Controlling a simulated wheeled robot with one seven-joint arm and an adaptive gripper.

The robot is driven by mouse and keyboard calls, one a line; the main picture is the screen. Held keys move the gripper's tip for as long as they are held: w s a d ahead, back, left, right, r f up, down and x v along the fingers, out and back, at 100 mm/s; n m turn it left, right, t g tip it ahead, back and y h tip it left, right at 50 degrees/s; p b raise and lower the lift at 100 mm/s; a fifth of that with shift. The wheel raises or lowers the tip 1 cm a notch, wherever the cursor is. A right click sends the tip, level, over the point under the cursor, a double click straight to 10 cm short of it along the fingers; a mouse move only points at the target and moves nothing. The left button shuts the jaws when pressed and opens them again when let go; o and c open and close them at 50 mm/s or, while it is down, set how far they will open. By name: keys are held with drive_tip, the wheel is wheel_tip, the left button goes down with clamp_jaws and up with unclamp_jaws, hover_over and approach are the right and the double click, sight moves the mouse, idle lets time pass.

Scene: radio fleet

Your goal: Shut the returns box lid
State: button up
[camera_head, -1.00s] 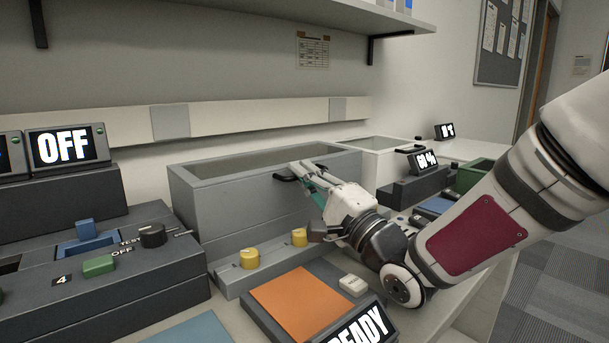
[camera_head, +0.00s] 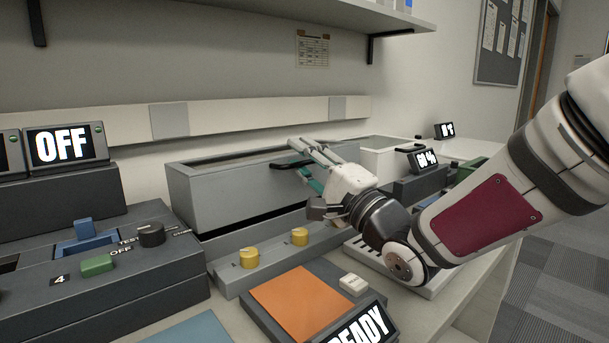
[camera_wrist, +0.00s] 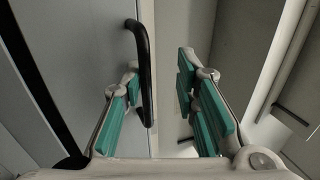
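A grey box (camera_head: 230,191) with a black handle (camera_head: 292,165) stands at the middle of the bench; no label on it is readable. Its upper part is tilted, with a dark gap (camera_head: 225,229) below its front edge. My gripper (camera_head: 305,150) is at the handle, at the box's right end. In the wrist view, my gripper (camera_wrist: 160,95) is open, its green-padded fingers apart. The black handle (camera_wrist: 146,70) lies between them, closer to the left finger. Whether a finger touches it I cannot tell.
A grey strip with yellow knobs (camera_head: 249,257) runs before the box. An orange pad (camera_head: 301,303) and a READY display (camera_head: 362,327) are nearer. A dark switch console (camera_head: 130,275) stands left, a white box (camera_head: 385,155) right. A shelf (camera_head: 300,14) hangs above.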

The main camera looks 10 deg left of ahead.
wheel_tip(320, 180, up, 7)
drive_tip(key=shift+d, duration=0.15)
drive_tip(key=shift+f, duration=0.1)
